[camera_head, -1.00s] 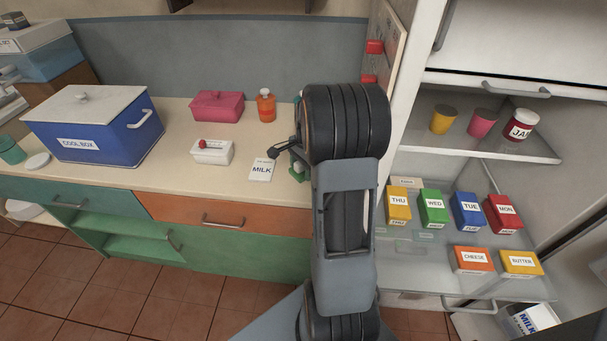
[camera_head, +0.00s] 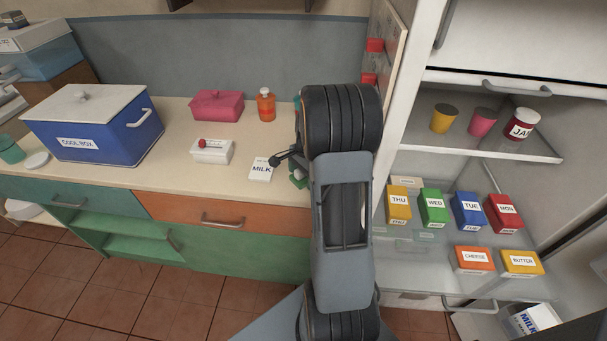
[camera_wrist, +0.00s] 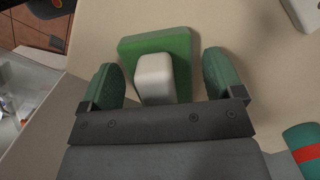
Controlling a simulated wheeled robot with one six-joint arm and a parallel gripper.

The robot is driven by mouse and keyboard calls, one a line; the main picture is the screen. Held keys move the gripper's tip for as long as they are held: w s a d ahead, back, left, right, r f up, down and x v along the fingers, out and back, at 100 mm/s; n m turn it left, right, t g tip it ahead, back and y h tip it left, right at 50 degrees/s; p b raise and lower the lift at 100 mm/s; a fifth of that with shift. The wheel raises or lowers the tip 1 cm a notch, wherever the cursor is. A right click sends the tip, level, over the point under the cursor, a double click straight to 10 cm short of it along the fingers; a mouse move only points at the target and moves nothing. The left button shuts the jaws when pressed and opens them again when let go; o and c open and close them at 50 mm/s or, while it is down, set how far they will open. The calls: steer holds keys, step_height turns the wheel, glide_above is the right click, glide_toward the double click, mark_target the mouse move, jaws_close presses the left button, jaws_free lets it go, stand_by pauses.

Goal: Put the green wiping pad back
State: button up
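The green wiping pad (camera_wrist: 185,50) lies on the counter with a white block-shaped grip (camera_wrist: 155,78) on its top. In the head view only a small green edge of it (camera_head: 299,183) shows beside my arm. My gripper (camera_wrist: 165,80) is open in the wrist view, with one green finger on each side of the white grip. A gap shows between the grip and each finger, wider on the right. How far the fingertips are above the pad I cannot tell. In the head view my arm hides most of the gripper.
A milk carton (camera_head: 261,169) lies left of the pad. A white box with a red knob (camera_head: 212,151), pink box (camera_head: 217,106), orange bottle (camera_head: 266,105) and cool box (camera_head: 92,128) stand further left. A teal cylinder with a red band (camera_wrist: 305,150) is close by. The open fridge (camera_head: 480,155) is right.

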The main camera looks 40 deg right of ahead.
steer(key=shift+r, duration=0.1)
steer(key=r, duration=0.3)
steer(key=d+r, duration=0.1)
steer(key=r, duration=0.3)
steer(key=r+p, duration=0.1)
steer(key=r, duration=0.3)
steer(key=shift+d, duration=0.15)
steer(key=shift+r, duration=0.35)
steer(key=s+a+n+t, duration=0.1)
steer(key=s+a+n, duration=0.3)
steer(key=a+n, duration=0.2)
steer(key=s+a+r+n+t+h, duration=0.1)
steer(key=s+a+n, duration=0.3)
steer(key=a+n, duration=0.2)
steer(key=s+a+n+t, duration=0.1)
steer(key=s+a+n, duration=0.3)
steer(key=a, duration=0.5)
steer(key=shift+s+a+r+n, duration=0.15)
steer(key=shift+a+r+n, duration=0.2)
steer(key=shift+n, duration=0.55)
